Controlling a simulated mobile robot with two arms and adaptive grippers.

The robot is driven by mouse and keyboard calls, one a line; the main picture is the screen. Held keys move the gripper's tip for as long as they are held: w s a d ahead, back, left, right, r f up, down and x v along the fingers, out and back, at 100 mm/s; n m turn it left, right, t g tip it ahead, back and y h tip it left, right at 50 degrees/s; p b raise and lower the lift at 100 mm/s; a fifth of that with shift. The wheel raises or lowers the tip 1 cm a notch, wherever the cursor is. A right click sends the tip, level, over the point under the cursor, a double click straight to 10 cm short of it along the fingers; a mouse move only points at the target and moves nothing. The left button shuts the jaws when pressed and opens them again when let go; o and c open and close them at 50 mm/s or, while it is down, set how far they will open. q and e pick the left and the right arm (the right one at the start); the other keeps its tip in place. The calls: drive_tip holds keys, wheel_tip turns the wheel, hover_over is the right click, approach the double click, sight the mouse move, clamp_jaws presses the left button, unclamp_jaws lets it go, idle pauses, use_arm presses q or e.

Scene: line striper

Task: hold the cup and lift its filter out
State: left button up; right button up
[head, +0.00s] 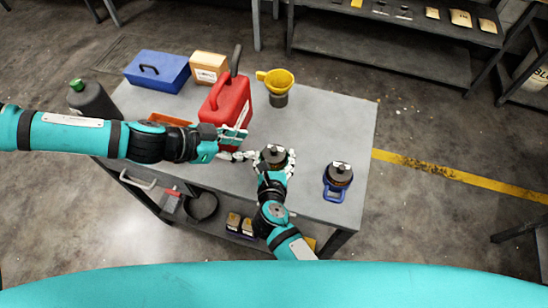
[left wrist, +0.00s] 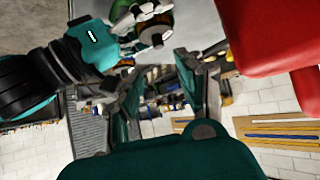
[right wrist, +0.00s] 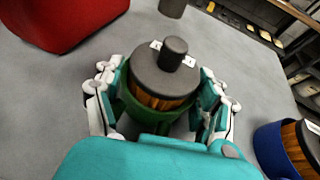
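The green cup (right wrist: 128,108) stands on the table in the right wrist view. Its filter (right wrist: 165,75), a brown ribbed cylinder with a dark grey cap and knob, sits in it, upper part exposed. In the head view the filter's cap (head: 274,153) shows at the table's front middle. My right gripper (right wrist: 163,88) has its fingers on both sides of the cup and looks shut on it; the far contact is hidden. My left gripper (head: 240,145) is open and empty, left of the cup. Its parted fingers (left wrist: 158,80) show in the left wrist view.
A red can (head: 228,100) stands close behind my left gripper. A blue cup (head: 334,191) with a similar filter stands to the right. A yellow funnel (head: 277,80) and a blue toolbox (head: 157,72) are farther back. The table's right rear is clear.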

drive_tip(key=c, duration=0.4)
use_arm(q)
drive_tip(key=shift+o, duration=0.4)
drive_tip(key=shift+d, duration=0.1)
drive_tip(key=s+d+r+m+g+h, duration=0.25)
drive_tip(key=d+m, duration=0.25)
drive_tip(key=m, duration=0.3)
drive_tip(key=s+d+r+m+g+h, duration=0.1)
drive_tip(key=d+r+m+g, duration=0.2)
drive_tip(key=d+m, duration=0.35)
use_arm(e)
drive_tip(key=shift+c, duration=0.2)
use_arm(q)
drive_tip(key=m+y, duration=1.3)
drive_tip(key=m, duration=1.7)
hover_over(274, 149)
wheel_tip(274, 149, down, 3)
drive_tip(key=shift+f+m+t, duration=0.25)
drive_tip(key=shift+t, duration=0.1)
drive_tip(key=shift+f, duration=4.6)
